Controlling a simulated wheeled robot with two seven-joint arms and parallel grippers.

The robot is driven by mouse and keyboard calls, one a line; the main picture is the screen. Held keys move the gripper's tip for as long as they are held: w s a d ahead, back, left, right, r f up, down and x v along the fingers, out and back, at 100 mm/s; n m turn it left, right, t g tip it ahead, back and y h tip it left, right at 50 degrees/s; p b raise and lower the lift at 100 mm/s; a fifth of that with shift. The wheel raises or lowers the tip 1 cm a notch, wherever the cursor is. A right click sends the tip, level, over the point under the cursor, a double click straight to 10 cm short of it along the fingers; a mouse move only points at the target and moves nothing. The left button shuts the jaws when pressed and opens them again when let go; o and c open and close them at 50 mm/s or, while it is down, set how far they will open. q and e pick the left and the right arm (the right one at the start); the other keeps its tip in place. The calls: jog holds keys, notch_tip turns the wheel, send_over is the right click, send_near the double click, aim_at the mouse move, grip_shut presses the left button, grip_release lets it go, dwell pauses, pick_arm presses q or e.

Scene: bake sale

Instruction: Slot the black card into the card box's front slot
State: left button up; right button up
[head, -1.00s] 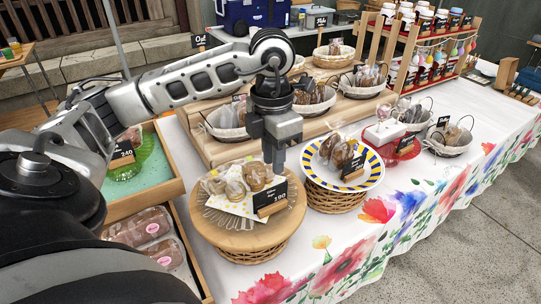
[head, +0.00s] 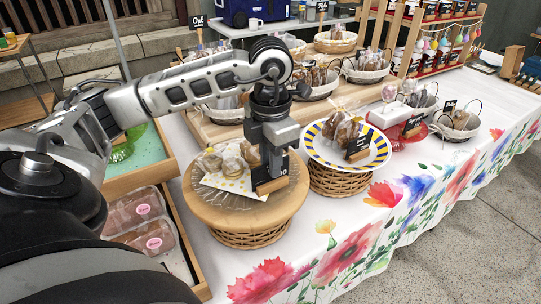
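A black price card (head: 285,164) stands in a small wooden holder (head: 272,186) on the round wooden stand, beside bagged baked goods. My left gripper (head: 268,172) points down directly in front of this card in the picture and covers much of it. I cannot tell whether the fingers touch the card or how far apart they are. My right gripper is not in view.
The round wooden stand (head: 203,203) sits on a wicker base. The striped plate (head: 313,153) with bagged goods is close on its right. Wooden trays (head: 138,181) lie to the left. A bare strip of flowered tablecloth (head: 345,235) runs along the front.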

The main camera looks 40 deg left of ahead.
pick_arm(q)
grip_shut()
jog(key=shift+r, duration=0.15)
jog(key=shift+r+p, duration=1.9)
jog(key=shift+r, duration=0.45)
